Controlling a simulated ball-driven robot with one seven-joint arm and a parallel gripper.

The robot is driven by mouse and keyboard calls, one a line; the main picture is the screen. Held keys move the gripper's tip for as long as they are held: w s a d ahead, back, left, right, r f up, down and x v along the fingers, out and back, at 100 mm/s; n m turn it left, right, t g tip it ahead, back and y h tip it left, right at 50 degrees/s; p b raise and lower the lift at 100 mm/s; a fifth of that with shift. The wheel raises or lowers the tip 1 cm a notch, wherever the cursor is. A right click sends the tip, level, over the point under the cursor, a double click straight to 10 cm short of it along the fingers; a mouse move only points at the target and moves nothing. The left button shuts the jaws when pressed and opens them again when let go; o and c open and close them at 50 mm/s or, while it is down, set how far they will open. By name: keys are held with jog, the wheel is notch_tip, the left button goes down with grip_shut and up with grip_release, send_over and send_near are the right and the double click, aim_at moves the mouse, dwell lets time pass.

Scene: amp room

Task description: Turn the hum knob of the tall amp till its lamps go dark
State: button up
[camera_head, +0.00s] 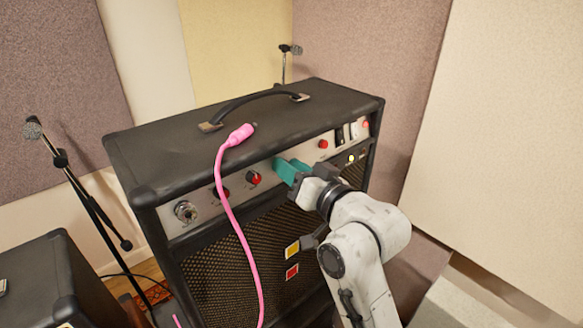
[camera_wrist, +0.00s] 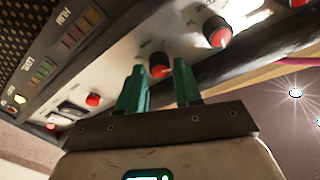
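The tall amp (camera_head: 290,104) is a black cabinet with a pale control panel along its upper front. My gripper (camera_head: 288,170) has teal fingers and is at this panel. In the wrist view, the fingers (camera_wrist: 159,70) stand apart, one on each side of a red-and-dark knob (camera_wrist: 160,66). I cannot tell whether they touch it. The gripper hides this knob in the head view. Label bars (camera_wrist: 84,30) show at the upper left of the wrist view, with a bright small lamp (camera_wrist: 20,99). Which knob is the hum knob is not readable.
A pink cable (camera_head: 236,225) hangs over the amp's front, its plug (camera_head: 240,134) on the top beside the handle (camera_head: 255,102). Another red knob (camera_head: 254,178) sits left of my gripper. A smaller black cabinet (camera_head: 55,285) and microphone stand (camera_head: 85,198) are at the left.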

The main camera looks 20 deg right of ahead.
jog(key=shift+o, duration=1.3)
jog(key=b+v, duration=0.2)
jog(key=v, duration=0.8)
jog(key=shift+s, duration=0.35)
jog(key=shift+d, duration=0.1)
